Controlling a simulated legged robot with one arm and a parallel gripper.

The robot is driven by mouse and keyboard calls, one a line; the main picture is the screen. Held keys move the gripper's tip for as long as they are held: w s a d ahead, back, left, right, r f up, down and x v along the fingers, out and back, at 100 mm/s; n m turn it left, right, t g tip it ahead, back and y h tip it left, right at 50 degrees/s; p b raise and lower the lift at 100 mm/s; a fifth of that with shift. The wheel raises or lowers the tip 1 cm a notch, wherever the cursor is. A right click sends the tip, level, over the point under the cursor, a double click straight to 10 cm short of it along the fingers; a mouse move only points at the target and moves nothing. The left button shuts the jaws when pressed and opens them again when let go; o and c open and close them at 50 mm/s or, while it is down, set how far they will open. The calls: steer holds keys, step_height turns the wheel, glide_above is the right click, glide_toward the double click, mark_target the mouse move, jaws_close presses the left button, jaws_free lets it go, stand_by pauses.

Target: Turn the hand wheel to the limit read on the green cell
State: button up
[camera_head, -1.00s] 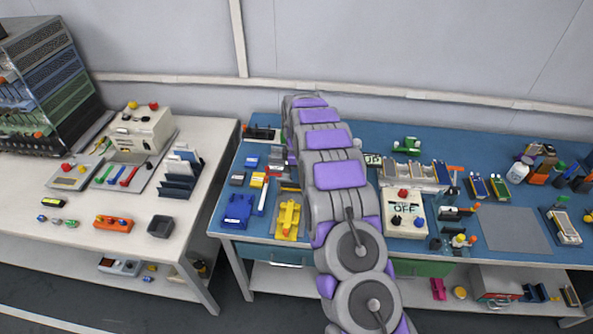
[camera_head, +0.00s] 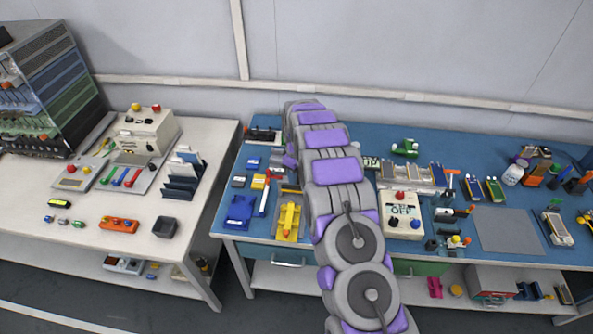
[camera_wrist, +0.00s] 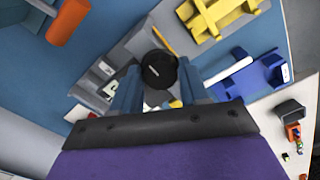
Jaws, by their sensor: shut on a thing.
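In the wrist view my gripper (camera_wrist: 158,88) has its two blue-grey fingers on either side of a black round knob (camera_wrist: 158,68) and is shut on it. The knob is seen from above, beside a grey block; whether it is the hand wheel's grip, I cannot tell. In the head view my arm covers the gripper and the knob. A cell with a greenish face (camera_head: 494,188) stands on the right part of the blue bench, but its marking is too small to read. A hand wheel is not clearly seen.
In the wrist view a yellow fixture (camera_wrist: 215,18) and a blue fixture (camera_wrist: 250,75) lie close by, with an orange cylinder (camera_wrist: 68,22) at upper left. In the head view a box marked OFF (camera_head: 402,222) stands right of my arm. A grey mat (camera_head: 508,231) is clear.

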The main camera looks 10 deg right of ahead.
steer(key=m+p, duration=0.1)
steer(key=m, duration=0.2)
steer(key=shift+r+m, duration=0.15)
steer(key=shift+m, duration=0.25)
steer(key=m+p, duration=0.2)
steer(key=m, duration=0.2)
steer(key=shift+w+m, duration=0.1)
steer(key=shift+m, duration=0.2)
steer(key=m+p, duration=0.1)
steer(key=m, duration=0.2)
steer(key=shift+a+m, duration=0.1)
steer(key=shift+m, duration=0.2)
steer(key=m+p, duration=0.1)
steer(key=m, duration=0.3)
steer(key=shift+p, duration=0.4)
steer(key=m+p, duration=0.2)
steer(key=m, duration=0.4)
steer(key=shift+m+p, duration=0.3)
steer(key=shift+m, duration=0.1)
steer(key=m+p, duration=0.1)
steer(key=m, duration=0.2)
steer(key=shift+p, duration=0.35)
steer(key=shift+w+m+p, duration=0.1)
steer(key=shift+m+p, duration=0.55)
steer(key=shift+m, duration=1.15)
